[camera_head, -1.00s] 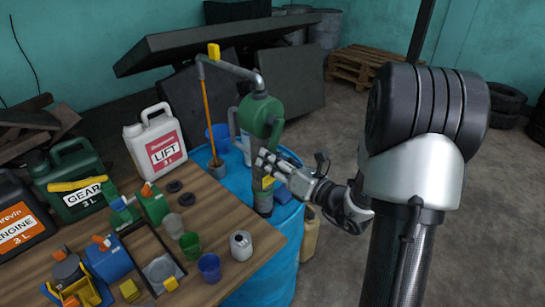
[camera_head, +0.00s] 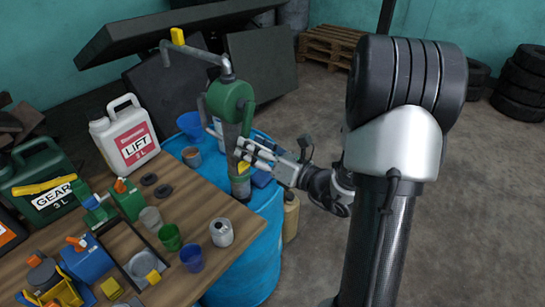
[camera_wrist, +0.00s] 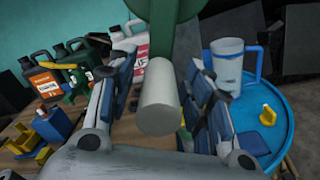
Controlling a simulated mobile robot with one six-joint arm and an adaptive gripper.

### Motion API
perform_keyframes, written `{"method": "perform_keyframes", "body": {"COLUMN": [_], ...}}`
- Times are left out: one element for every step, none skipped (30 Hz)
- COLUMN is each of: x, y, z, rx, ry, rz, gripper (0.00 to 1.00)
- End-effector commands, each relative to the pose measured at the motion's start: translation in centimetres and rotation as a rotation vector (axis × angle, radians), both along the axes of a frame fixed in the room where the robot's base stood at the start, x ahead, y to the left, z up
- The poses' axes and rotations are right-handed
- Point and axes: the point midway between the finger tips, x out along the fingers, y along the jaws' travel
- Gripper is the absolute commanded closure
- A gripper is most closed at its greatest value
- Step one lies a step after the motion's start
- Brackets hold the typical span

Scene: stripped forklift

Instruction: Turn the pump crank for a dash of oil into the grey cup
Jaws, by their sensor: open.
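The green pump (camera_head: 232,103) stands on the blue barrel (camera_head: 262,225); its grey spout pipe (camera_head: 200,54) reaches left and bends down at its tip. No oil stream shows at the tip. My gripper (camera_head: 257,152) is at the pump's lower right side. In the wrist view it is open, its fingers (camera_wrist: 160,100) on either side of the pale crank handle (camera_wrist: 159,98), with gaps visible. The handle is mostly hidden behind the fingers in the head view.
A blue funnel (camera_head: 189,124) and a clear jug (camera_wrist: 229,65) are on the barrel. The wooden table (camera_head: 205,190) on the left holds a white LIFT can (camera_head: 130,138), a green GEAR can (camera_head: 42,185) and several small cups. The floor to the right is open.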

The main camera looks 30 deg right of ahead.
Motion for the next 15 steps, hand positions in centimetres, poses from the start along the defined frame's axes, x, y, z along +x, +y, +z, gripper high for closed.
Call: {"method": "perform_keyframes", "body": {"x": [-1.1,-1.7,-2.6,-3.2,-3.9,-4.7,-5.2,-5.8,-6.4,-6.9,-7.3,-7.7,-8.0,-8.2,-8.5], "y": [-0.7,-0.9,-1.2,-1.5,-1.7,-1.9,-2.2,-2.3,-2.5,-2.7,-2.8,-3.0,-3.0,-3.1,-3.2], "z": [0.0,0.0,0.0,0.0,0.0,0.0,0.0,0.0,0.0,0.0,0.0,0.0,0.0,0.0,0.0], "rx": [0.001,0.0,0.0,0.0,0.0,0.0,0.001,0.0,0.001,0.001,0.001,0.001,0.0,0.0,0.0], "ry": [0.001,0.002,0.002,0.0,0.001,0.002,0.001,0.001,0.0,0.0,0.001,0.001,0.001,0.001,0.001], "rz": [-0.008,-0.007,-0.007,-0.009,-0.008,-0.007,-0.008,-0.007,-0.007,-0.007,-0.005,-0.006,-0.005,-0.004,-0.004], "gripper": [0.54,0.54,0.54,0.54,0.54,0.54,0.54,0.54,0.54,0.54,0.54,0.54,0.54,0.54,0.54]}}
